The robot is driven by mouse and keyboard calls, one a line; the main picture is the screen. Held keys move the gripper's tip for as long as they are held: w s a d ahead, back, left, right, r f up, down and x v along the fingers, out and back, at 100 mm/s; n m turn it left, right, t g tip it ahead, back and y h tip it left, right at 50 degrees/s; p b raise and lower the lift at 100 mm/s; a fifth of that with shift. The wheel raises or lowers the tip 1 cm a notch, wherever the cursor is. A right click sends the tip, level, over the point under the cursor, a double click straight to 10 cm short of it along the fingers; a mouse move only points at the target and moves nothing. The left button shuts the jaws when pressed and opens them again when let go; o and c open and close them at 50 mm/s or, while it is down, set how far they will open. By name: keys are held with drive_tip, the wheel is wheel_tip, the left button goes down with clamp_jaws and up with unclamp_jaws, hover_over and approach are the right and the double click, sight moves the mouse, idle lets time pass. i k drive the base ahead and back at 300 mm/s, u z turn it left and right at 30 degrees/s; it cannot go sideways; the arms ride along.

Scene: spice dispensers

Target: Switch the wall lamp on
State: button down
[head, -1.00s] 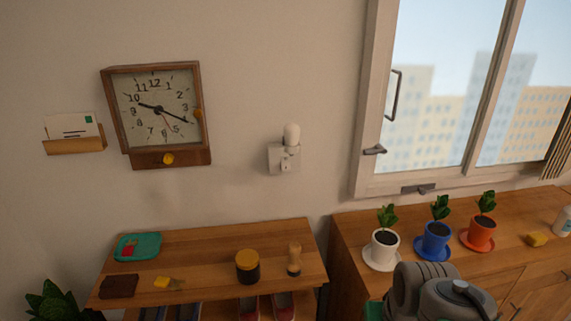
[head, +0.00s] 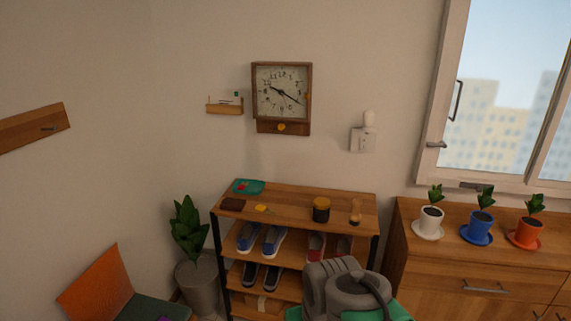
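The wall lamp (head: 368,120) is a small white bulb-shaped light on the wall, right of the clock. It sits above a pale plate (head: 362,140) with a small switch on it. The bulb shows no clear glow. My gripper is not in view; only a grey part of my arm shows at the bottom, in front of the shoe rack.
A square wooden clock (head: 282,98) hangs left of the lamp. Below stands a shoe rack (head: 290,200) with a dark jar (head: 321,210) and a brush (head: 355,212) on top. A dresser (head: 450,266) with potted plants stands right. An orange chair (head: 97,287) and a floor plant (head: 188,232) are at left.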

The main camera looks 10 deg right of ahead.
sight(363, 140)
drive_tip(key=u, duration=0.35)
drive_tip(key=k, duration=0.45)
drive_tip(key=u, duration=0.45)
drive_tip(key=i, duration=1.05)
drive_tip(key=z, duration=0.6)
drive_tip(key=i, duration=0.8)
drive_tip(key=z, duration=1.3)
drive_tip(key=i, duration=0.4)
drive_tip(key=z, duration=0.4)
